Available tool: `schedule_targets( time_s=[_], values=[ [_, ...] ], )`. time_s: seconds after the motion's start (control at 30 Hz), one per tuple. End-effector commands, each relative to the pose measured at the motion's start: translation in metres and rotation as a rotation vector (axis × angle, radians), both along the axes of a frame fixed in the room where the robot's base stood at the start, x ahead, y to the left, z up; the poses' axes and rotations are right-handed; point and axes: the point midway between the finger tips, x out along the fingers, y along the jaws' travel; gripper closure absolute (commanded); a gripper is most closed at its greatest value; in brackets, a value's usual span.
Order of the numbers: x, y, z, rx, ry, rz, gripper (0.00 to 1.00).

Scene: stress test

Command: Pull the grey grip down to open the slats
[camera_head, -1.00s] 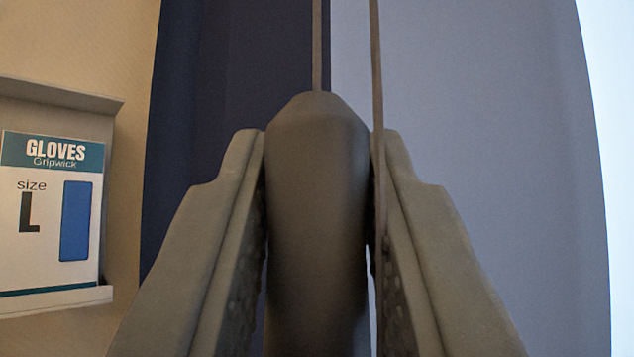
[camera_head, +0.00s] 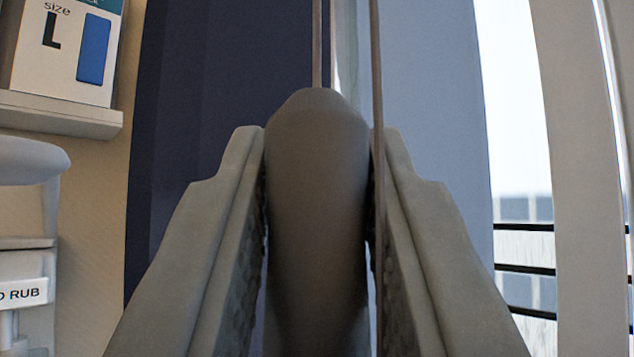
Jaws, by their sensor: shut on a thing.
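The grey grip (camera_head: 317,200) is a rounded, upright piece with a tapered top, in the middle of the view. A thin cord (camera_head: 317,45) runs up from its top. A second cord (camera_head: 376,70) passes down along its right side, by the right finger. My gripper (camera_head: 318,150) is shut on the grip, one finger on each side. Behind it hang tall vertical slats: a dark blue one (camera_head: 220,110) on the left, a pale grey-blue one (camera_head: 425,110) and a light one (camera_head: 575,180) on the right. Gaps show between slats. The grip's lower end is hidden.
On the left wall, a glove box (camera_head: 65,50) sits on a shelf (camera_head: 60,115). Below it is a white dispenser (camera_head: 25,260) with a label ending in "RUB". Bright window and dark horizontal bars (camera_head: 525,270) show at the right.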

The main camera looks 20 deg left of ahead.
Motion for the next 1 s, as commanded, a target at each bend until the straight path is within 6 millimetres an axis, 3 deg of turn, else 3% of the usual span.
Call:
schedule_targets(
  time_s=[0.4,0.43,0.53,1.0],
  values=[
    [0.0002,0.0002,-0.0039,0.0,0.001,0.0,1.0],
    [0.0002,0.0002,-0.0039,0.0,0.0,0.0,0.74],
    [0.0002,0.0002,-0.0037,0.0,0.0,0.0,0.56],
    [0.0001,0.0001,-0.0035,0.0,0.0,0.0,0.56]
  ],
)
